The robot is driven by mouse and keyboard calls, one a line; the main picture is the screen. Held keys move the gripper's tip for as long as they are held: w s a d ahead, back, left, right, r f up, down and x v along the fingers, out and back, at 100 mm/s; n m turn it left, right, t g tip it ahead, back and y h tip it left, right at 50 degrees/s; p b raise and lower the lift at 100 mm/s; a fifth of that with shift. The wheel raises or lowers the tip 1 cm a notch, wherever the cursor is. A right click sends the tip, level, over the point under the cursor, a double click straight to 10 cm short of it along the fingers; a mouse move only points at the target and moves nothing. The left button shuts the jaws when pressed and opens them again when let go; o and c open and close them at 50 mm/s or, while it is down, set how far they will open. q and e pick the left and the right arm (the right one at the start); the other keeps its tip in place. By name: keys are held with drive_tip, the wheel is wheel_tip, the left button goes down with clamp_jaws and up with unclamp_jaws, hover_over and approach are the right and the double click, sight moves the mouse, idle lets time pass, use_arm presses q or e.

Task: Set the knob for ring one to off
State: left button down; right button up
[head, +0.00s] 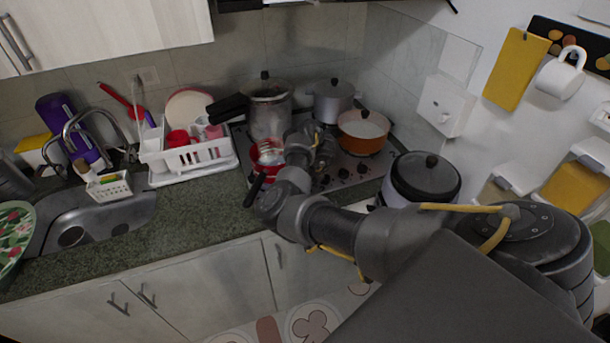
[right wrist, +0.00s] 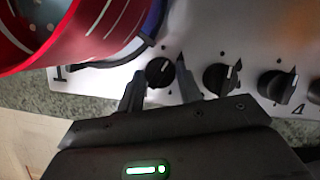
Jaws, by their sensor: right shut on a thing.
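The knob for ring one (right wrist: 159,72) is the black leftmost knob on the stove's light front panel, near a printed "1" in the right wrist view. It has a short white mark, tilted slightly to the upper right. My right gripper (right wrist: 161,67) has one finger on each side of this knob and is shut on it. In the head view my right arm reaches over the stove (head: 345,170) and hides the gripper and this knob. My left gripper is not in view.
A red pot (right wrist: 75,30) stands close to the knob's upper left. More black knobs (right wrist: 222,77) line the panel to the right. An orange pan (head: 362,141), a grey pot (head: 332,103) and a tall pressure cooker (head: 268,112) stand on the stove.

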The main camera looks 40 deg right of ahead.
drive_tip(key=n+p, duration=0.1)
drive_tip(key=n+y+p, duration=0.1)
drive_tip(key=n, duration=0.1)
drive_tip(key=shift+d+r+p, duration=0.2)
drive_tip(key=shift+p, duration=0.15)
drive_tip(key=shift+f+n+y+p, duration=0.15)
drive_tip(key=shift+n+y+p, duration=0.5)
drive_tip(key=shift+n, duration=0.55)
drive_tip(key=shift+w, duration=0.1)
drive_tip(key=o, duration=1)
drive_tip(key=shift+g, duration=0.3)
